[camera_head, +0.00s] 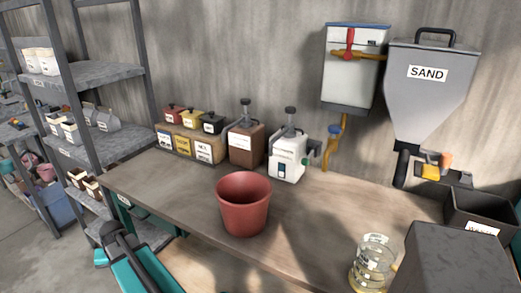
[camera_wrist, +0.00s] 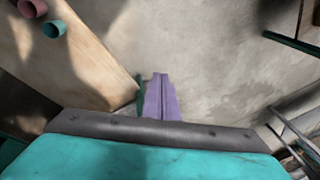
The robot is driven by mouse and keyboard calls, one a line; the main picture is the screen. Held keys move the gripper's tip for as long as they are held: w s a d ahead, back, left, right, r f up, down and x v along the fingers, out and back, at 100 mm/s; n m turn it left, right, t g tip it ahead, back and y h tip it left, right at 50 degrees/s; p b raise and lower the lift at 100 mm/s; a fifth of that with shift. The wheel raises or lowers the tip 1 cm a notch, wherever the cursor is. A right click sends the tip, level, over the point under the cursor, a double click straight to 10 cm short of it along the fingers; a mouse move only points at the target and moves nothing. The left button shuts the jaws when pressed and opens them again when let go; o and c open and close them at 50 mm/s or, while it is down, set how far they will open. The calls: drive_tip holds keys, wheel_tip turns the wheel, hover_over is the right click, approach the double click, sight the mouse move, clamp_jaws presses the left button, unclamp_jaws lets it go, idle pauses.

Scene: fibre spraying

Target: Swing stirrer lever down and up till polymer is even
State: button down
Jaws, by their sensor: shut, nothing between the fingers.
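A white tank (camera_head: 352,75) hangs on the wall at the upper right in the head view. A red upright handle (camera_head: 350,42) and an orange bar (camera_head: 356,55) sit on its front near the top. They look like the lever, but I cannot tell for sure. A yellow outlet pipe (camera_head: 341,128) hangs below the tank. The polymer inside is hidden. My gripper (camera_wrist: 160,80) shows in the wrist view as two purple fingers pressed together. It is shut and empty, away from the tank, above bare floor beside a wooden edge.
On the bench (camera_head: 180,190) stand a red bucket (camera_head: 244,205), a white pump canister (camera_head: 287,158), a brown one (camera_head: 246,145), and a glass beaker (camera_head: 374,262). A grey sand hopper (camera_head: 427,90) hangs right of the tank. Shelves (camera_head: 95,75) stand left.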

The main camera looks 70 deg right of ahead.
sight(303, 159)
drive_tip(key=d+r+m+t+h+p, duration=0.1)
drive_tip(key=d+r, duration=0.6)
drive_tip(key=r, duration=0.1)
drive_tip(key=s+d+r+m+h+p, duration=0.1)
drive_tip(key=d+r+m, duration=0.1)
drive_tip(key=d+r, duration=0.4)
drive_tip(key=d+r+m+t+h+p, duration=0.1)
drive_tip(key=d+r, duration=0.6)
drive_tip(key=r, duration=0.4)
drive_tip(key=shift+s+d+m+t, duration=0.3)
drive_tip(key=s+d+r+m+g+h+p, duration=0.1)
drive_tip(key=s+d+r, duration=0.3)
drive_tip(key=s+d, duration=0.15)
drive_tip(key=s+d+r+m+g+p, duration=0.1)
drive_tip(key=s+d+r, duration=0.2)
drive_tip(key=s+d, duration=0.25)
drive_tip(key=s+d+r+m+g+p, duration=0.1)
drive_tip(key=s+d+r, duration=0.2)
drive_tip(key=s, duration=0.9)
drive_tip(key=s+d+r+m+g+p, duration=0.1)
drive_tip(key=s+d+r+g, duration=0.1)
drive_tip(key=s+r, duration=0.5)
drive_tip(key=s+d+r+m+g+h+p, duration=0.1)
drive_tip(key=s+d+r, duration=0.3)
drive_tip(key=s, duration=1.3)
drive_tip(key=shift+s+d+r+m+g+p, duration=0.2)
drive_tip(key=shift+r+m+g+p, duration=0.2)
drive_tip(key=shift+r+g, duration=0.25)
drive_tip(key=shift+f, duration=0.1)
